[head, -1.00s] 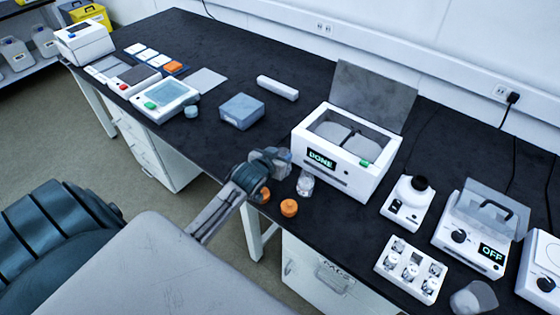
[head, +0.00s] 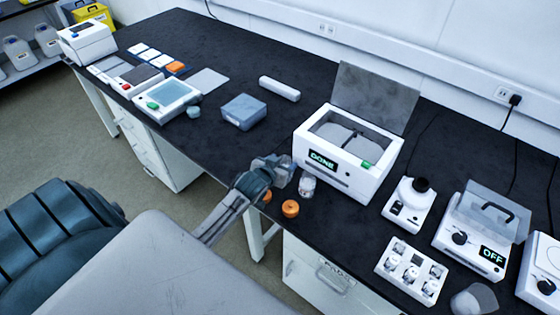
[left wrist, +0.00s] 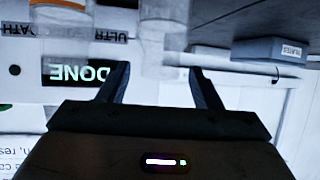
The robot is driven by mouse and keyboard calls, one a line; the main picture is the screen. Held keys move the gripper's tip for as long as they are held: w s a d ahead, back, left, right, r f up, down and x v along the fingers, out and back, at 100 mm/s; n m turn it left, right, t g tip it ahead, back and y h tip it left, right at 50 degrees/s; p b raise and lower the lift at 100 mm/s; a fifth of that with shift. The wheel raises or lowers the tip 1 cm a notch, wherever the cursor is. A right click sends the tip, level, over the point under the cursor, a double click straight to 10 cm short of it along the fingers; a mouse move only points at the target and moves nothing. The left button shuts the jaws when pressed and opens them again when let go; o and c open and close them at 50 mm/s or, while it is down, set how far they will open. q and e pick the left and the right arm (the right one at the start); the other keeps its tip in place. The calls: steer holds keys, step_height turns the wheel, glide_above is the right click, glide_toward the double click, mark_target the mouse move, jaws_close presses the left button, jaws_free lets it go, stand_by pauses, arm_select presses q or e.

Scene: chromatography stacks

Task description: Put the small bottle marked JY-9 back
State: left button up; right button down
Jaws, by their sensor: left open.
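A small clear bottle (head: 307,187) with a pale top stands on the black bench, in front of the white bath that reads DONE (head: 347,155). Its marking is too small to read. My left gripper (head: 286,172) is open just left of the bottle, with a small gap between them. In the left wrist view, the open fingers (left wrist: 160,88) point toward a clear bottle (left wrist: 160,40), with the bath's DONE display behind. A white rack (head: 408,288) at the front right holds several small bottles and shows a dark, empty-looking place.
Another orange piece (head: 266,196) shows beside my gripper. A white device with a dark knob (head: 408,205) and one reading OFF (head: 470,245) stand right. A blue-grey box (head: 243,111) stands left.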

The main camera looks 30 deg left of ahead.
arm_select(q)
steer(key=b+v, duration=0.2)
steer(key=v, duration=1)
steer(key=shift+r, duration=0.2)
stand_by(0.9)
